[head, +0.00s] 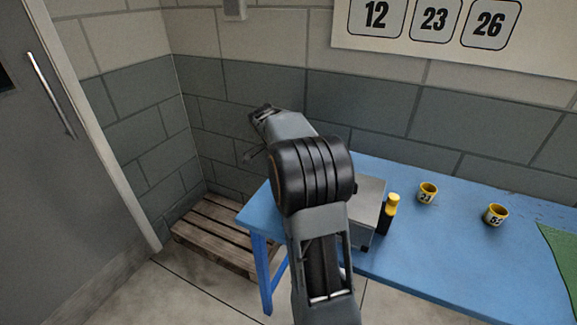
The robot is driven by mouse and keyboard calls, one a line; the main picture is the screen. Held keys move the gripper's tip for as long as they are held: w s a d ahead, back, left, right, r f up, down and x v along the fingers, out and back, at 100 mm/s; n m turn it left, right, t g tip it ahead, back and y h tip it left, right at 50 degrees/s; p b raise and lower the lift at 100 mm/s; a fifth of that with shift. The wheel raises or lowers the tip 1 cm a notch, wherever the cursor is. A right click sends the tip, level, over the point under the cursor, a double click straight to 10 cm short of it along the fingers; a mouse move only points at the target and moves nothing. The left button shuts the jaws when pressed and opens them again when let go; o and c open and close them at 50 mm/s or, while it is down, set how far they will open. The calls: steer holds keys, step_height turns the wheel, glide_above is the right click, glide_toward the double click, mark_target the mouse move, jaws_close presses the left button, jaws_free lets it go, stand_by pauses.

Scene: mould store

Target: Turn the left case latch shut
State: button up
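A grey metal case (369,205) stands on the blue table (440,250), near its left end. My arm crosses in front of it and hides its left part. I cannot make out the left latch; no latch shows clearly. My gripper (254,153) is mostly hidden behind my own wrist, up and to the left of the case and apart from it. Only a small dark part of it shows against the wall, so its fingers cannot be judged.
A wooden pallet (222,235) lies on the floor left of the table. A grey door (60,150) is at the far left.

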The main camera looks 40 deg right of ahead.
stand_by(0.4)
steer(key=o, duration=0.9)
steer(key=shift+r, duration=0.1)
steer(key=p+v, duration=0.1)
steer(key=v, duration=1.2)
steer(key=shift+w+a+r+p, duration=0.1)
steer(key=shift+w+r+p, duration=0.05)
steer(key=shift+r+p, duration=0.15)
